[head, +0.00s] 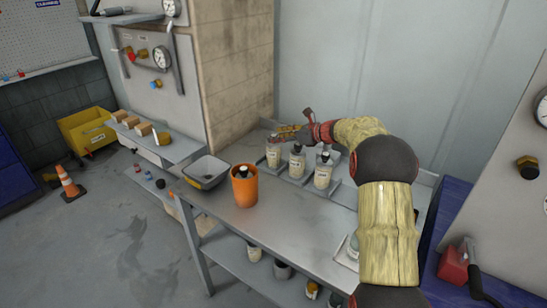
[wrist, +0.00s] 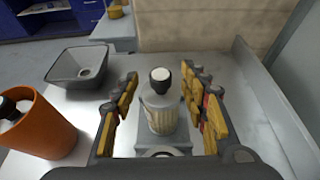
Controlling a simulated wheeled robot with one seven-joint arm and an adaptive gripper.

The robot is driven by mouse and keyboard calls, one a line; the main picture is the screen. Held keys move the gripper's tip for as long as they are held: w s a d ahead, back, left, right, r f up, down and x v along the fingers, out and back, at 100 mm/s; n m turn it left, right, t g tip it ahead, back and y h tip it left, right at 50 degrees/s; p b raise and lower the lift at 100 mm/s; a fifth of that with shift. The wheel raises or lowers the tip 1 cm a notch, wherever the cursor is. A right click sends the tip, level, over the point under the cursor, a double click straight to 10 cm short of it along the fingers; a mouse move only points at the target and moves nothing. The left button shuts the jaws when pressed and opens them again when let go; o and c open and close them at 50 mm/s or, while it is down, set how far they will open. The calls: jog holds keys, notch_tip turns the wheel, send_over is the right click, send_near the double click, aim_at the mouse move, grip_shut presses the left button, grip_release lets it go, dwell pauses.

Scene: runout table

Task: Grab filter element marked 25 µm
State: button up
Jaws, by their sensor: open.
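Several pale canisters with dark caps, which look like the filter elements, stand on the metal table: a left one (head: 273,154), a middle one (head: 297,164) and a right one (head: 322,174) in a row. Their labels are too small to read, so I cannot tell which is marked 25 µm. My gripper (head: 290,132) is above and behind the left one. In the wrist view my gripper (wrist: 163,108) is open, its yellow-padded fingers on either side of one canister (wrist: 160,112), with gaps on both sides. It stands upright on a grey base.
An orange bin (head: 244,188) with a dark-capped item inside stands on the table (head: 262,222), beside a grey tray (head: 206,171). The table's raised edge (wrist: 270,105) runs right of my gripper in the wrist view. Other containers stand on the lower shelf.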

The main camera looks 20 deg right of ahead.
jog(key=shift+w+a+f, duration=0.3)
jog(key=shift+w, duration=0.25)
jog(key=shift+r, duration=0.1)
jog(key=shift+c, duration=0.7)
grip_shut()
